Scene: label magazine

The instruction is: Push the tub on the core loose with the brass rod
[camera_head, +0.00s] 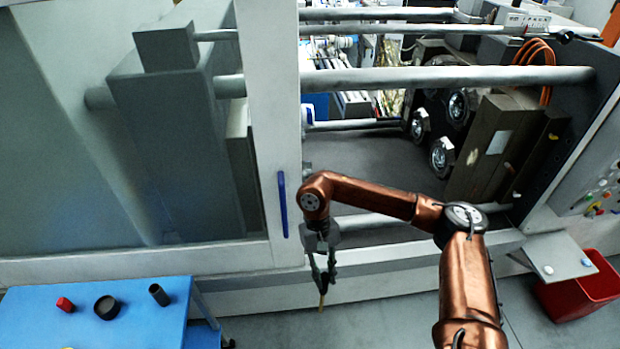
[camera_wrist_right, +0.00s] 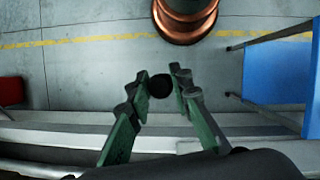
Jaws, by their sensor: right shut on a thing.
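My right gripper (camera_head: 321,280) hangs in front of the machine's lower front rail, fingers pointing down. It is shut on the brass rod (camera_head: 322,302), whose thin golden end shows below the fingertips. In the right wrist view the fingers (camera_wrist_right: 161,84) close around a dark round end (camera_wrist_right: 160,86), apparently the rod's grip seen end-on. Inside the machine at the right, several round shiny-faced cores (camera_head: 442,155) stick out from the brown mould block (camera_head: 490,145). I cannot tell which one carries the tub. The gripper is well apart from them. My left gripper is not in view.
Horizontal tie bars (camera_head: 420,78) cross the machine opening. A door with a blue handle (camera_head: 282,203) borders it on the left. A blue table (camera_head: 135,325) holds a red piece (camera_head: 65,304), a black ring (camera_head: 107,307) and a black cylinder (camera_head: 159,295). A red bin (camera_head: 585,290) stands right.

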